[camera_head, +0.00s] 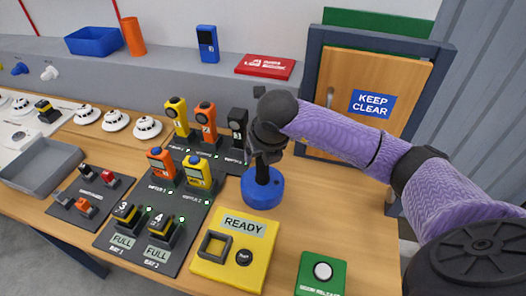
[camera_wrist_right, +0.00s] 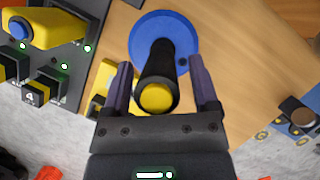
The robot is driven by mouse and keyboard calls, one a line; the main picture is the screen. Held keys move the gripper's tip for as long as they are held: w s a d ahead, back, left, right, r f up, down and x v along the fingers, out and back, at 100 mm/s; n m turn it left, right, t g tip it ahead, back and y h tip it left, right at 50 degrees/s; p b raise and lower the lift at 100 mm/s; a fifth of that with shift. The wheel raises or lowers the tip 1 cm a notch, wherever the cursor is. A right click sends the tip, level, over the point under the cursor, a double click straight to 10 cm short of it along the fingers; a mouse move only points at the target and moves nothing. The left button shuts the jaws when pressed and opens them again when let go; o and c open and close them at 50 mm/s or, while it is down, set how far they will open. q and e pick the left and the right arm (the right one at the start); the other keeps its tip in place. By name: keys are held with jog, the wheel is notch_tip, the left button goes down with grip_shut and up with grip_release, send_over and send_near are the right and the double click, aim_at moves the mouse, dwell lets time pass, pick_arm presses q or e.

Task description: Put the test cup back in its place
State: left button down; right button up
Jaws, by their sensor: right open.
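The test cup appears to be the blue round piece (camera_head: 262,190) with a black upright handle, standing on the wooden table right of the dark docking boards. In the right wrist view the blue cup (camera_wrist_right: 185,33) shows beneath its black handle, which has a yellow top end. My right gripper (camera_head: 265,153) is above the cup, pointing down. In the wrist view its open fingers (camera_wrist_right: 161,80) are on either side of the handle, with visible gaps. The upper handle is hidden behind the gripper in the head view. My left gripper is not in view.
A yellow READY box (camera_head: 236,249) stands just in front of the cup, and a green button box (camera_head: 321,272) at front right. Boards with several handheld units (camera_head: 198,170) lie to the left. A KEEP CLEAR door (camera_head: 373,103) is behind. Table right of the cup is bare.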

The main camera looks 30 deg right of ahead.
jog(key=p+v, duration=0.2)
jog(key=v, duration=1)
jog(key=shift+f, duration=0.1)
dwell(1.0)
